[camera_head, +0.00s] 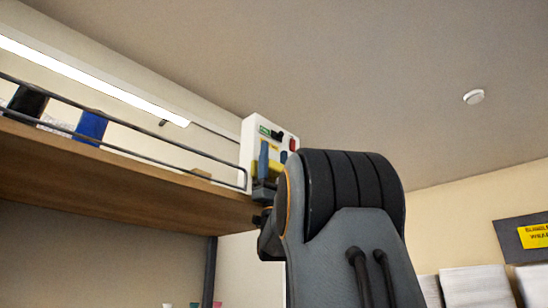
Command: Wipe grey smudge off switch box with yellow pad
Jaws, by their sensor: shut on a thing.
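The switch box (248,136) is a white box at the right end of the shelf, with a green display, a dark part and a red part on its face. My gripper (273,153), with blue fingers, is in front of the lower part of the box. It is shut on the yellow pad (273,169), which shows between and beside the fingers. The pad overlaps the box face in the picture; I cannot tell whether it touches it. No grey smudge can be made out. My gripper, pad and arm cover the lower right of the face.
A wooden shelf (110,175) with a dark metal rail (160,144) runs along the left. A black object (27,103) and a blue object (91,126) stand on it. My arm fills the centre right. A dark board with a yellow sign (535,236) hangs at right.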

